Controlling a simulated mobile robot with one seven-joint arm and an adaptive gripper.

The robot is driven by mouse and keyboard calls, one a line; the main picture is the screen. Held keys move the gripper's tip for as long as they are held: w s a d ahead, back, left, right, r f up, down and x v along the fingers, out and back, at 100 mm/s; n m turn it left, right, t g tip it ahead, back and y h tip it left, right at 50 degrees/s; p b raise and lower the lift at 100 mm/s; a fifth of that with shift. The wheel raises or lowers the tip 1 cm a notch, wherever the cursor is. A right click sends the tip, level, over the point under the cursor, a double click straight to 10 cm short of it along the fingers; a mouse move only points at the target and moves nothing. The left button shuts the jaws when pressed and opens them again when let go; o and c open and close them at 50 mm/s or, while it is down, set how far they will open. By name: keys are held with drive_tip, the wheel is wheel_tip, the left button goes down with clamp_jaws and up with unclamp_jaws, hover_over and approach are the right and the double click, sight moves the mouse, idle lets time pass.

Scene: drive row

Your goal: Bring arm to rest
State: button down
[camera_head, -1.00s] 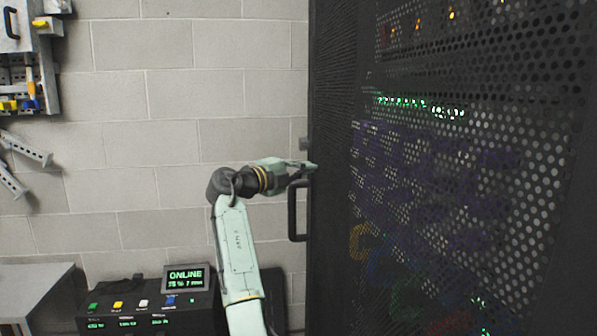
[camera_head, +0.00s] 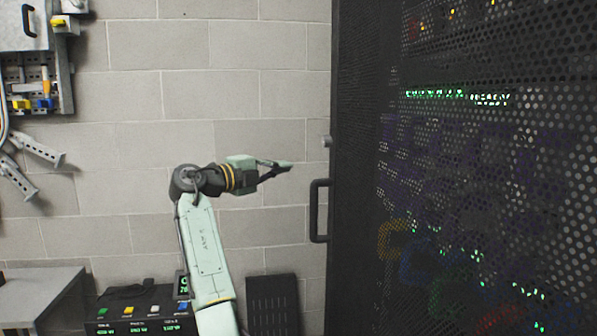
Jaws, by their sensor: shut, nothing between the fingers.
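My gripper (camera_head: 283,167) is in the middle of the head view, at the end of my pale green arm. It points right and its fingers are closed with nothing between them. It is in front of the block wall, left of the black handle (camera_head: 318,211) on the rack door, with a visible gap to it. The arm rises from the bottom of the view and bends at a dark joint. My base is out of view.
A tall black rack with a perforated door (camera_head: 480,200) fills the right side. A grey bench (camera_head: 40,290) and a dark console (camera_head: 135,308) with coloured buttons stand at lower left. A tool panel (camera_head: 30,70) hangs at upper left. A dark slotted panel (camera_head: 273,305) stands behind my arm.

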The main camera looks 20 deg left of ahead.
drive_tip(key=shift+s+a, duration=0.25)
drive_tip(key=shift+a, duration=0.2)
